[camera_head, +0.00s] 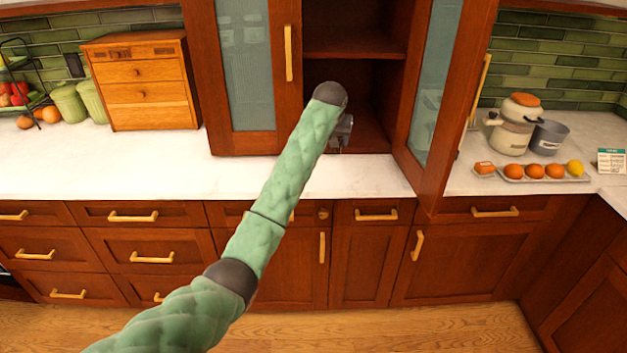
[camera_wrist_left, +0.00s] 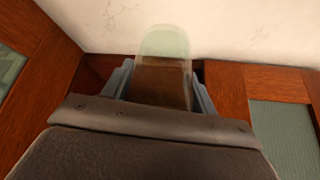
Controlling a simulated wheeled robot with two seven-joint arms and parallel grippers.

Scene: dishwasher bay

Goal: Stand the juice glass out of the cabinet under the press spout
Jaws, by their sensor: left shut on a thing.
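My left gripper (camera_wrist_left: 163,88) is shut on a clear, faintly greenish juice glass (camera_wrist_left: 165,48), which shows between its two fingers in the left wrist view. In the head view my left arm reaches into the open cabinet (camera_head: 355,45). The gripper (camera_head: 343,135) is mostly hidden there behind the arm's end, and I cannot make out the glass. The press (camera_head: 512,135), a cream appliance with an orange half on top, stands on the counter at the right. Its spout is too small to tell. My right gripper is not in view.
The cabinet's right door (camera_head: 430,90) stands open between the cabinet and the press. A grey pot (camera_head: 548,138) stands beside the press. A tray (camera_head: 513,179) of oranges and a lemon (camera_head: 575,168) lies in front.

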